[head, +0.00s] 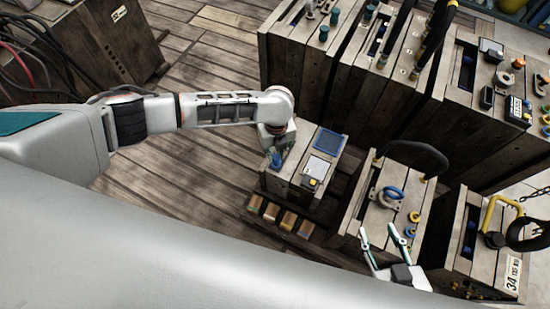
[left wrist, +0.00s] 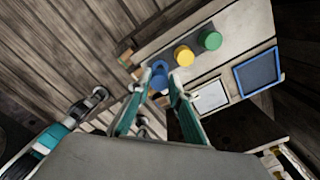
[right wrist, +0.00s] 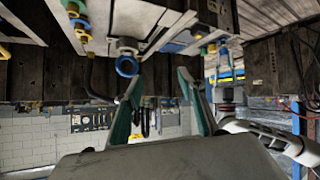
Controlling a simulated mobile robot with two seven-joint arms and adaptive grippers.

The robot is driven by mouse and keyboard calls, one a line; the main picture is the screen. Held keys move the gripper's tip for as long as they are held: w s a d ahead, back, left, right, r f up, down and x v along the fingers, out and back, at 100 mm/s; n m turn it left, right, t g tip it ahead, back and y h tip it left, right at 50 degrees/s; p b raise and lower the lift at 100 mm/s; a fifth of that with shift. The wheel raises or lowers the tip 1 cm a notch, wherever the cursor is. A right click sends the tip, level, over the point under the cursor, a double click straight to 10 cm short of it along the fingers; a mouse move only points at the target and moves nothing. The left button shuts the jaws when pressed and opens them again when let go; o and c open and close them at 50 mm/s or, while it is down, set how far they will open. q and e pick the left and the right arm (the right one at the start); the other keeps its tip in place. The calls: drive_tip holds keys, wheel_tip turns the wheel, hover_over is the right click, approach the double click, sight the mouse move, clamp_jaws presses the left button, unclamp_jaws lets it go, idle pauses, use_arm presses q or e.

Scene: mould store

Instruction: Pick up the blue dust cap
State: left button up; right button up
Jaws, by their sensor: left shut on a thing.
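The blue dust cap (left wrist: 159,71) shows in the left wrist view near the edge of a wooden box top, in a row with a yellow cap (left wrist: 184,55) and a green cap (left wrist: 210,40). My left gripper (left wrist: 160,78) is shut on the blue cap, one finger on each side of it. In the head view the blue cap (head: 276,160) is partly covered by my left gripper (head: 278,154). I cannot tell whether the cap is clear of the surface. My right gripper (head: 386,236) is open and empty beside another box; its spread fingers show in the right wrist view (right wrist: 160,82).
The box top (head: 301,157) also bears a blue panel (head: 327,140) and a white card (head: 316,167). Several small blocks lie at its foot. A box with a black hose (head: 420,150) and blue ring (head: 393,192) stands to the right. Plank floor (head: 190,210) is open left.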

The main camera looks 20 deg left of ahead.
sight(276, 155)
use_arm(q)
wheel_tip(276, 155, up, 17)
drive_tip(key=p, duration=0.5)
drive_tip(key=shift+f, duration=0.15)
use_arm(e)
drive_tip(key=shift+s+d+f+g+h, duration=0.15)
drive_tip(key=shift+s+d+h, duration=0.05)
drive_tip(key=shift+s+d, duration=0.3)
drive_tip(key=shift+s+d+f+g+h, duration=0.1)
drive_tip(key=shift+s+d+g+h, duration=0.1)
drive_tip(key=shift+s+d, duration=0.25)
drive_tip(key=shift+w+d, duration=0.1)
